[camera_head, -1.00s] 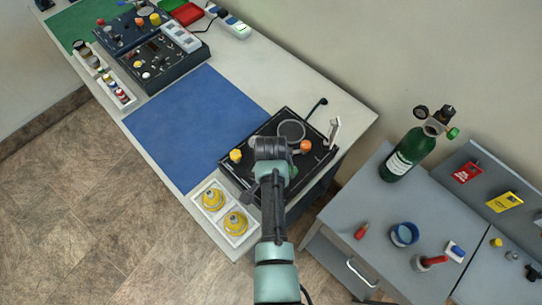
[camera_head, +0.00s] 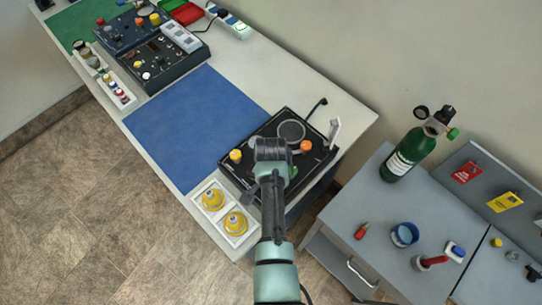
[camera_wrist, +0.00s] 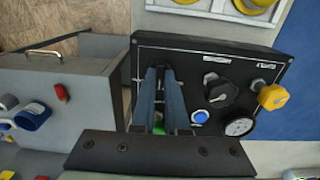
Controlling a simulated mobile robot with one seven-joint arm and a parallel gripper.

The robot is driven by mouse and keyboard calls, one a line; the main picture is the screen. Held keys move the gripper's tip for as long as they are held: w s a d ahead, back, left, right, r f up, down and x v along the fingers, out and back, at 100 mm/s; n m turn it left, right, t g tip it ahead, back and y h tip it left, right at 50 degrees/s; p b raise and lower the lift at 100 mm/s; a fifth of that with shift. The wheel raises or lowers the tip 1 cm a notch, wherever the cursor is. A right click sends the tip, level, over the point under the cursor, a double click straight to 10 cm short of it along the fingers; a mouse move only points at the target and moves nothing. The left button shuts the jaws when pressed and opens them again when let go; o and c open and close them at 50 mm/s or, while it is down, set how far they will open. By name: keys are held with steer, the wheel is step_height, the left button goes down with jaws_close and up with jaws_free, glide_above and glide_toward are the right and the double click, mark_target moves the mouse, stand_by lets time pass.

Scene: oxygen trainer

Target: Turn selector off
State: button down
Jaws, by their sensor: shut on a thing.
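The black control panel (camera_head: 228,176) sits at the near right end of the workbench. In the wrist view, the panel (camera_wrist: 190,50) carries a black knob (camera_wrist: 220,90) with a pointed grip, a yellow knob (camera_wrist: 273,97), a blue button (camera_wrist: 200,116) and a round gauge (camera_wrist: 238,127). Which control is the selector I cannot read from the labels. My gripper (camera_wrist: 162,75) is over the panel, left of the black knob, with its fingers close together. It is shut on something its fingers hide. A green patch (camera_wrist: 158,129) shows between the fingers. My gripper's tips are hidden in the head view.
An orange knob (camera_head: 305,146) and an upright pale lever (camera_head: 334,130) stand near the panel's right side. A white tray (camera_head: 222,232) with two yellow parts is in front. The blue mat (camera_head: 190,125) is clear. A green cylinder (camera_head: 408,155) stands on the grey cabinet to the right.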

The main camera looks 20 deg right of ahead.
steer(key=shift+n, duration=0.3)
steer(key=n+p, duration=0.1)
steer(key=n, duration=1)
steer(key=shift+n, duration=0.3)
stand_by(0.4)
steer(key=c, duration=0.9)
jaws_free()
step_height(320, 180, up, 13)
steer(key=shift+b, duration=0.6)
